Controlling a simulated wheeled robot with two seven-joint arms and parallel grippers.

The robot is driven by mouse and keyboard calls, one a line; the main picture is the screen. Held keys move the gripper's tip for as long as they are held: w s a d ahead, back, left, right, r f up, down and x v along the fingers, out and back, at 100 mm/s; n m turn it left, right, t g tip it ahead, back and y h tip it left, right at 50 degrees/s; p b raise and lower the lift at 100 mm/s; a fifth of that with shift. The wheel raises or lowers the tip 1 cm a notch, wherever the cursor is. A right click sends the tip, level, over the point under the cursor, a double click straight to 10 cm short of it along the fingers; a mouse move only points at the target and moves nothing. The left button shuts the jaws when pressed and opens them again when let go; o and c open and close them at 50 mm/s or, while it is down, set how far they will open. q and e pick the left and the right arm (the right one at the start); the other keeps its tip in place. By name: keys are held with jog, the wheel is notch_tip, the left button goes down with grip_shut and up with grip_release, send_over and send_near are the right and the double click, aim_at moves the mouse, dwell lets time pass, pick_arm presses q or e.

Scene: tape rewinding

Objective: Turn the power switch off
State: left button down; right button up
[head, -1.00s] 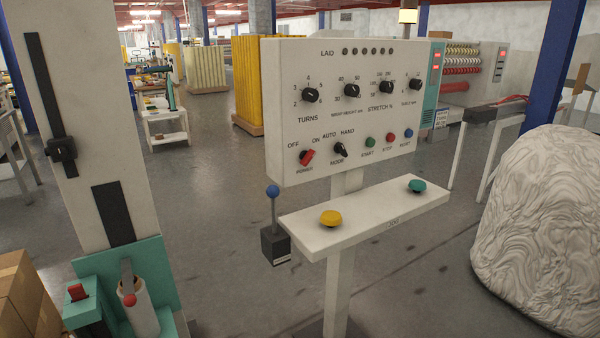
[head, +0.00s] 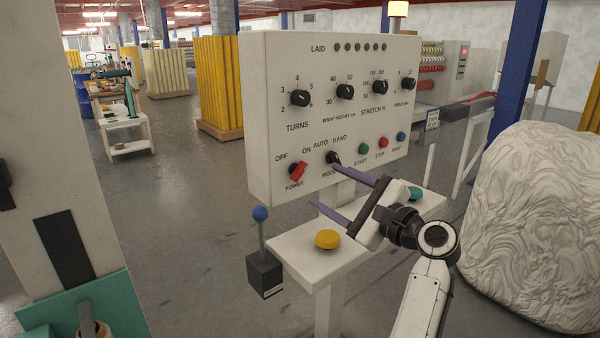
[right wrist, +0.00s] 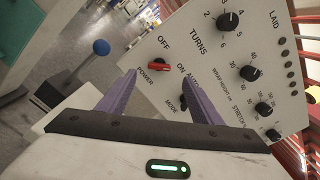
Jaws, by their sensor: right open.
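The red power switch (head: 298,172) is at the lower left of the white control panel (head: 262,130), between the OFF and ON labels. Its red handle slants toward the ON side in the head view. It also shows in the right wrist view (right wrist: 158,65), ahead of and between my fingers. My right gripper (head: 322,186) is open and empty, with its two purple fingers pointing at the panel. In the head view they lie below and right of the switch. In the right wrist view the gripper (right wrist: 160,92) appears apart from the switch. My left gripper is not in view.
The black mode knob (head: 333,157) is just right of the switch. Below the panel is a white shelf with a yellow button (head: 327,239) and a teal button (head: 414,193). A blue-knobbed lever (head: 261,214) stands at its left. A large wrapped bale (head: 535,230) is at right.

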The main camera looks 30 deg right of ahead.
aim_at(301, 172)
jog(key=w, duration=0.9)
jog(key=shift+a+p, duration=0.3)
jog(key=shift+a, duration=0.1)
jog(key=shift+c, duration=0.2)
jog(key=c, duration=1)
